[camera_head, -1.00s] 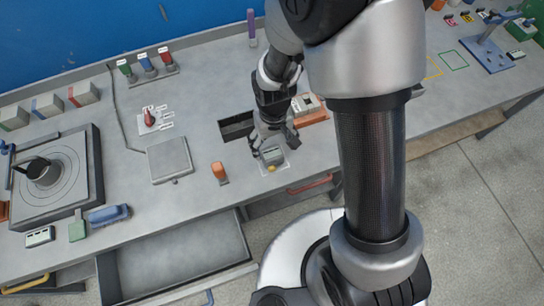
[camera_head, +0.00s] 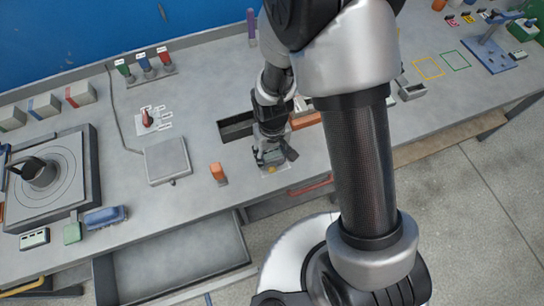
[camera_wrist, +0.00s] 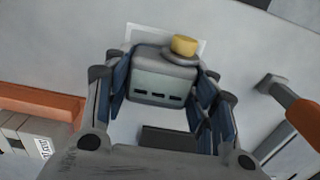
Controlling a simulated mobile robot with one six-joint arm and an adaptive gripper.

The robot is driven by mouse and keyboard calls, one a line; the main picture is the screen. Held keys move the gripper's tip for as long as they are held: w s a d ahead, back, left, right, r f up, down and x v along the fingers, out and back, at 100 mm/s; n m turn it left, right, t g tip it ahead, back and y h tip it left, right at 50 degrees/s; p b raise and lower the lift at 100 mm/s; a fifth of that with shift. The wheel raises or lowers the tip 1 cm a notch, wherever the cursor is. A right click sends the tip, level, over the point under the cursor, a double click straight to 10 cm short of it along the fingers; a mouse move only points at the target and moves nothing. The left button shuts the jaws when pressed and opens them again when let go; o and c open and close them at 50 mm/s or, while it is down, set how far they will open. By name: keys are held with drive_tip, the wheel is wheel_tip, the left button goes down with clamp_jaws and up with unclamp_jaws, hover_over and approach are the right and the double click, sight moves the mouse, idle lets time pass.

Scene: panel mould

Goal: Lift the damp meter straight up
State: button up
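The damp meter (camera_wrist: 162,84) is a grey rounded box with dark slots and a yellow knob on a round collar. It sits between the blue-padded fingers of my gripper (camera_wrist: 164,92) in the wrist view, with a pad close against each side, and the gripper looks shut on it. In the head view the damp meter (camera_head: 268,158) is partly hidden by my gripper (camera_head: 273,152), which reaches down over it from above. A pale marked patch shows beside and under it. I see no clear gap between meter and patch.
An orange-handled tool (camera_head: 217,171) stands left of the meter, also in the wrist view (camera_wrist: 302,113). A dark slot (camera_head: 236,126) and an orange block (camera_head: 306,119) lie behind it. A grey plate (camera_head: 167,160) is further left. An open drawer (camera_head: 180,262) juts out in front.

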drive_tip(key=c, duration=0.8)
drive_tip(key=shift+r, duration=0.1)
